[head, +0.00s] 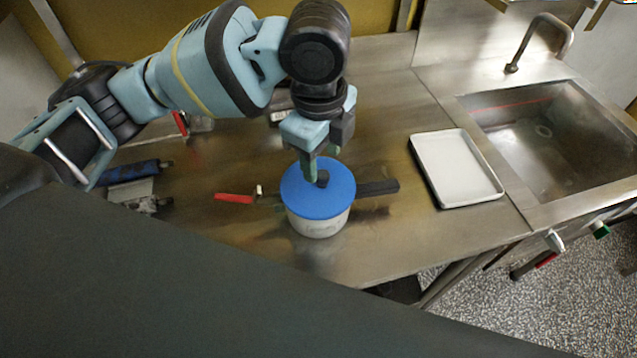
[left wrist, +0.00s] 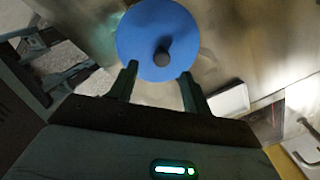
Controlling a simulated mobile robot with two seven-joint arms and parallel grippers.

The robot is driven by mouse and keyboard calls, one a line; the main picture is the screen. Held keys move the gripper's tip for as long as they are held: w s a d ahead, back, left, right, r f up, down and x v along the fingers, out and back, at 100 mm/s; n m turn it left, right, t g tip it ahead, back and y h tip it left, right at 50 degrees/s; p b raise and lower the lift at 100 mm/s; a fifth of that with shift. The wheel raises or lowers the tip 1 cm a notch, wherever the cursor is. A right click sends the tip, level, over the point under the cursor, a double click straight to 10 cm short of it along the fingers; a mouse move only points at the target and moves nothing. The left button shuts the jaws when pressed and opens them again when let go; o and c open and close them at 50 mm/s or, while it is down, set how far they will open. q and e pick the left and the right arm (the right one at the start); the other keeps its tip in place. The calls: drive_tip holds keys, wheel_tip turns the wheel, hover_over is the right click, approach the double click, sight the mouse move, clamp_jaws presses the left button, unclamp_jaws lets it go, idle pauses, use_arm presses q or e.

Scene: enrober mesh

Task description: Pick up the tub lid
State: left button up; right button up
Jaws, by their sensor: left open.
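The tub lid (head: 322,203) is a round blue disc with a dark knob (head: 323,178) in its middle. It sits on a white tub (head: 318,226) on the steel counter. It also shows in the left wrist view (left wrist: 142,32), with its knob (left wrist: 162,56) just beyond the fingertips. My left gripper (head: 310,165) points down over the lid, close to the knob. In the left wrist view its two fingers (left wrist: 158,70) are apart with nothing between them. Whether a finger touches the lid cannot be told. My right gripper is not in view.
A red-handled tool (head: 234,198) lies left of the tub, and a dark bar (head: 378,188) shows right of it. A white tray (head: 455,168) lies further right, beside the sink (head: 550,135). A blue roll-like item (head: 130,173) lies at the left. The counter between tub and tray is mostly clear.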

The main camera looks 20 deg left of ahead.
sight(323, 175)
use_arm(q)
drive_tip(key=f, duration=0.4)
drive_tip(key=shift+w+f, duration=0.25)
clamp_jaws()
